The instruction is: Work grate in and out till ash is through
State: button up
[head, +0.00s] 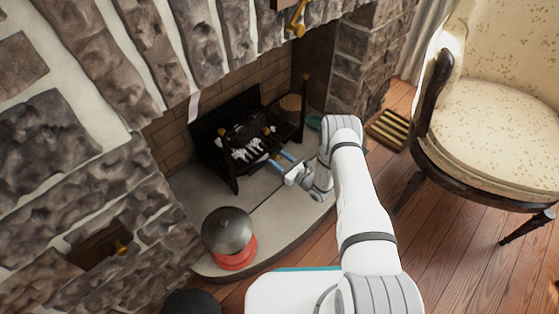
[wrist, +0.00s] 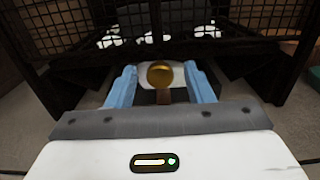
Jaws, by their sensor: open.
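The black fire grate (head: 212,150) stands in the fireplace, with white ash lumps (head: 245,151) inside its bars. In the wrist view the grate's mesh front (wrist: 60,22) is close ahead, with pale ash (wrist: 138,36) behind it. A round brass knob (wrist: 160,74) on a short brown stem is low at the front. My gripper (head: 281,160) is low at the grate's front right. In the wrist view its blue fingers (wrist: 160,68) are apart, one on each side of the knob, with gaps visible. A pale patch shows behind the knob; I cannot tell what it is.
A dark-lidded red pot (head: 230,236) stands on the hearth's front left. A black post with a brass top (head: 304,95) and a brown round container (head: 291,104) are right of the grate. An upholstered chair (head: 500,90) and a floor vent (head: 389,131) are at right.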

jog(key=p+v, duration=0.2)
jog(key=v, duration=0.5)
jog(key=shift+s+d+p, duration=0.3)
